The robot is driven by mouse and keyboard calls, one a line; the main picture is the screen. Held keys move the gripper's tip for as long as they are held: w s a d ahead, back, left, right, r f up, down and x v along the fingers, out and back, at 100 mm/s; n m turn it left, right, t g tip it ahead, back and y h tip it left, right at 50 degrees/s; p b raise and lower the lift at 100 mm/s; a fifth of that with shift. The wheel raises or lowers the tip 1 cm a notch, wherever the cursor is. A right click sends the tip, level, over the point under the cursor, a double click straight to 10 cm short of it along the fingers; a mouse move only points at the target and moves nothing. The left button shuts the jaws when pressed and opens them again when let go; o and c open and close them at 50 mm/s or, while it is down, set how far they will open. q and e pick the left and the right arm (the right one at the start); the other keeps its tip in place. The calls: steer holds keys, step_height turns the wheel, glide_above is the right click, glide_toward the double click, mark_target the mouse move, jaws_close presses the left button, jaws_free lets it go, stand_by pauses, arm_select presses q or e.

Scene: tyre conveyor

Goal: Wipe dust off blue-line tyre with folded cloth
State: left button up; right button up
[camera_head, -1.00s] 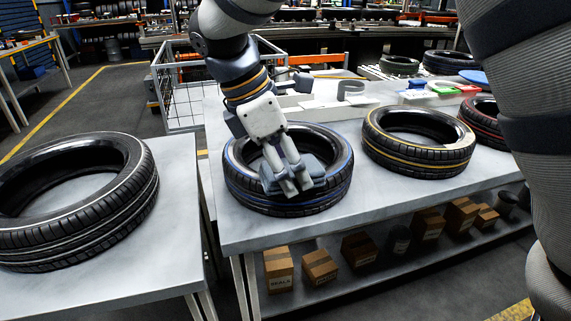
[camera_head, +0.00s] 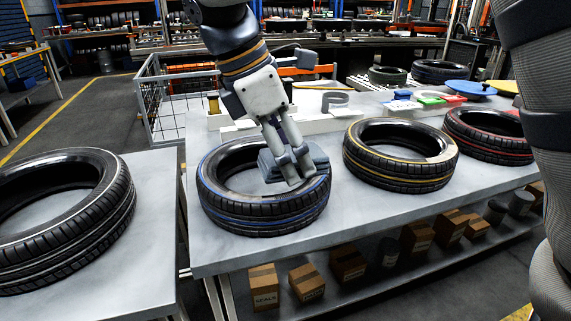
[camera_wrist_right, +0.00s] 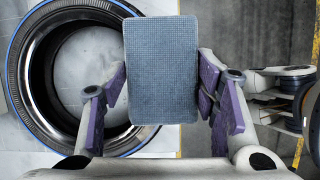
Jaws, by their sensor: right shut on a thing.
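The blue-line tyre (camera_head: 240,215) lies flat on the grey table, a blue ring around its sidewall. The folded cloth (camera_head: 319,160) is a blue-grey pad over the tyre's right front rim. My right gripper (camera_head: 291,172) is shut on it. In the head view I cannot tell whether the cloth touches the rubber. In the right wrist view the cloth (camera_wrist_right: 161,70) sits between the purple finger pads of the gripper (camera_wrist_right: 163,95), with the tyre (camera_wrist_right: 25,75) to its left. My left gripper is not in view.
A yellow-line tyre (camera_head: 400,170) and a red-line tyre (camera_head: 490,140) lie to the right. A white-line tyre (camera_head: 65,245) lies on the separate left table. White trays and coloured items stand behind. Boxes sit on the shelf below.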

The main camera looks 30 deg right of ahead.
steer(key=shift+r, duration=1.65)
